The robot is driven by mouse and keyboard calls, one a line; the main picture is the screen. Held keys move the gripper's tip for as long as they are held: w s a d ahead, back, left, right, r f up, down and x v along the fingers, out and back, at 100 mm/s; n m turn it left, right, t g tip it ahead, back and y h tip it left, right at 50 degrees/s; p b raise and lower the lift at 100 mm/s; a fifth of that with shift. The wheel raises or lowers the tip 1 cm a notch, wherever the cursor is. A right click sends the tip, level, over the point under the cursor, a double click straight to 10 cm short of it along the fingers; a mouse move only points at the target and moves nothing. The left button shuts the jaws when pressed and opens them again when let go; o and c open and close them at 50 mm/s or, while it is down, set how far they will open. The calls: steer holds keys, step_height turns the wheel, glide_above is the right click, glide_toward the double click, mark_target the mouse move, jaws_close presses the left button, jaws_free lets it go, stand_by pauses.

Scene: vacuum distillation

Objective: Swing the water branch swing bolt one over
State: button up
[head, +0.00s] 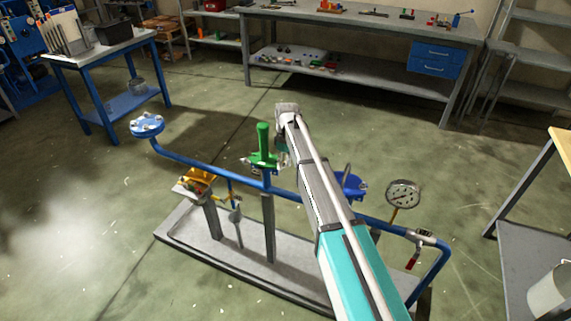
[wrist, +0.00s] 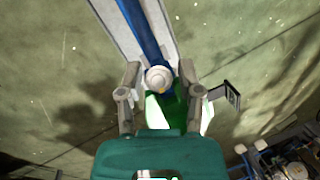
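A blue pipe rig (head: 225,174) stands on a grey base plate (head: 195,250) on the floor. A green fitting (head: 263,160) with an upright green cylinder sits on the pipe, left of my arm. My gripper (wrist: 160,72) points down beside this fitting and is mostly hidden behind my arm in the head view. In the wrist view its two fingers are apart, with a pale round cap (wrist: 158,78) and green part (wrist: 172,108) between or below them. Contact cannot be told. A blue flange (head: 147,125) with grey bolts ends the pipe at left. I cannot single out swing bolt one.
A yellow fitting (head: 199,180) stands left of the green one. A blue fitting (head: 352,185), a gauge (head: 403,194) and a red lever (head: 413,258) are to the right. A blue-legged table (head: 100,52) and workbench (head: 365,28) stand behind. Open floor lies between.

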steer(key=shift+d, duration=0.1)
jaws_close()
steer(key=s+d+r+m+t+y+p, duration=0.1)
steer(key=d+r+m+t+p, duration=0.1)
steer(key=m, duration=1.2)
steer(key=d+r+m+t+y+p, duration=0.1)
steer(key=d+r+m+t+p, duration=0.2)
steer(key=m, duration=1.1)
steer(key=shift+s+d+r+p, duration=0.35)
steer(key=shift+d+r+p, duration=0.9)
steer(key=shift+r, duration=0.1)
